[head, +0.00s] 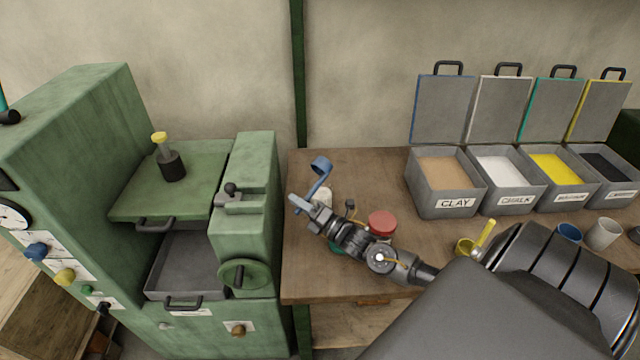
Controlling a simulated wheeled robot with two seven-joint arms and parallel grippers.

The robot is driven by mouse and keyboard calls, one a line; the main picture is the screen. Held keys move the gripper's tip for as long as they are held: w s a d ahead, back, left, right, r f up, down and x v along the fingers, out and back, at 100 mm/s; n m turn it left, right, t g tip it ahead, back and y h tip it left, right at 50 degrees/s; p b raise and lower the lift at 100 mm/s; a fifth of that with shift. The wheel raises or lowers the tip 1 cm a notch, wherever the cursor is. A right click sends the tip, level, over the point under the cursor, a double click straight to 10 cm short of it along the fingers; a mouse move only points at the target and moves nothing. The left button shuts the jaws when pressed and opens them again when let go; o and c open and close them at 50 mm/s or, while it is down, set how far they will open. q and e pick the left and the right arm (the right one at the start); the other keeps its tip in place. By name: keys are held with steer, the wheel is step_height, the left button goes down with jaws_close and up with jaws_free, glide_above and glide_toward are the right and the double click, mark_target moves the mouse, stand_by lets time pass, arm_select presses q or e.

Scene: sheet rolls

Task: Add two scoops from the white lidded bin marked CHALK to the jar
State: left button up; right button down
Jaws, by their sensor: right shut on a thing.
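The CHALK bin (513,201) stands on the table at the right, second from the left in a row. Its white-edged lid (500,110) is raised, and white powder (505,169) shows inside. My right gripper (301,206) is over the table's left part, far from the bin, shut on a blue scoop (315,192). The scoop's cup is up and away from me; its contents cannot be made out. My left gripper is not in view.
The CLAY bin (448,204), a yellow-powder bin (561,196) and a dark-powder bin (610,190) also have raised lids. A red-topped container (381,222) is beside my right wrist. A yellow scoop (484,236) and cups (603,233) lie nearer. A green machine (255,180) adjoins the table's left.

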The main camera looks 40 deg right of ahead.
steer(key=d+r+m+h+p, duration=0.3)
steer(key=r+m+h+p, duration=0.1)
steer(key=r+m+p, duration=0.75)
steer(key=w+d+r+m+g+h+p, duration=0.1)
steer(key=d+r+m+p, duration=0.4)
steer(key=d+m, duration=0.6)
steer(key=shift+w+r+m+g+h, duration=0.3)
steer(key=shift+w+r+m+h, duration=0.55)
steer(key=shift+m, duration=1)
steer(key=shift+s+y, duration=0.1)
steer(key=shift+y, duration=0.15)
